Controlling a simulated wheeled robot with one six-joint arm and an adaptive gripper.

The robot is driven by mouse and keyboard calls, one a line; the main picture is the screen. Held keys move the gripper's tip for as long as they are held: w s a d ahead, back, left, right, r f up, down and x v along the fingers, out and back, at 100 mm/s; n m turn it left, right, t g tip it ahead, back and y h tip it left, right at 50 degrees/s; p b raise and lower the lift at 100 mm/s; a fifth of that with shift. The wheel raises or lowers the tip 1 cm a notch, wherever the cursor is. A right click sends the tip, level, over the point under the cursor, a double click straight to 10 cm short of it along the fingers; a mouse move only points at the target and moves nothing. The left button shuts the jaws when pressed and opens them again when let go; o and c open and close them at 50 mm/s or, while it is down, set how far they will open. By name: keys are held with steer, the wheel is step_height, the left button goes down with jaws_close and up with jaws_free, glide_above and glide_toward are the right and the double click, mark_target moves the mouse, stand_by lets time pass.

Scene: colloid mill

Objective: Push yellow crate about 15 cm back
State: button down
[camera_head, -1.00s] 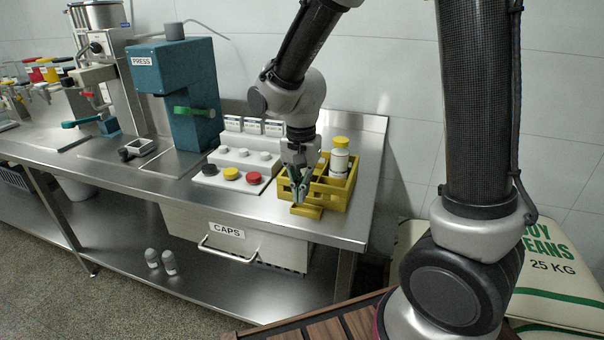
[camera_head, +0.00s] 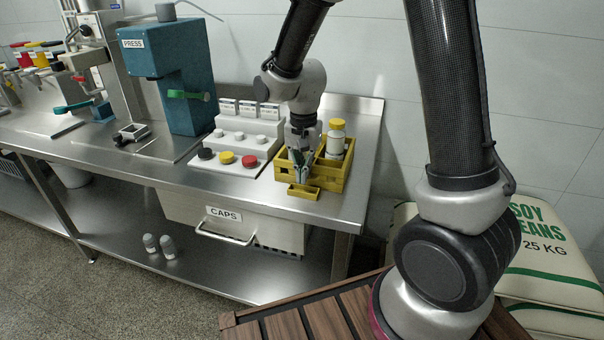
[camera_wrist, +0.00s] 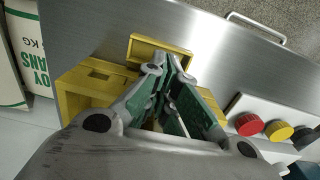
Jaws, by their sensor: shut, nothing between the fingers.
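The yellow crate (camera_head: 334,180) stands on the steel bench near its right end. It has dividers and a low yellow lip (camera_head: 303,192) at its front; a white bottle with a yellow cap (camera_head: 336,138) stands in it. My gripper (camera_head: 303,178) points down at the front left part of the crate, just behind the lip, with its fingers shut and empty. In the wrist view the crate (camera_wrist: 85,95) shows left of and behind the fingers (camera_wrist: 174,62), and the lip (camera_wrist: 160,52) lies beyond the tips. Whether the fingers touch the crate I cannot tell.
A white stand with black, yellow and red caps (camera_head: 250,161) is close left of the crate. The teal press (camera_head: 172,75) stands farther left. The wall (camera_head: 390,60) is behind the bench. A soy bean sack (camera_head: 545,250) lies at the right.

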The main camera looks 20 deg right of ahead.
mark_target(315, 162)
steer(key=w+d, duration=0.2)
steer(key=w, duration=0.2)
steer(key=w+d, duration=0.6)
steer(key=w, duration=0.1)
steer(key=shift+w+d, duration=0.2)
steer(key=shift+w, duration=0.1)
steer(key=shift+s, duration=0.1)
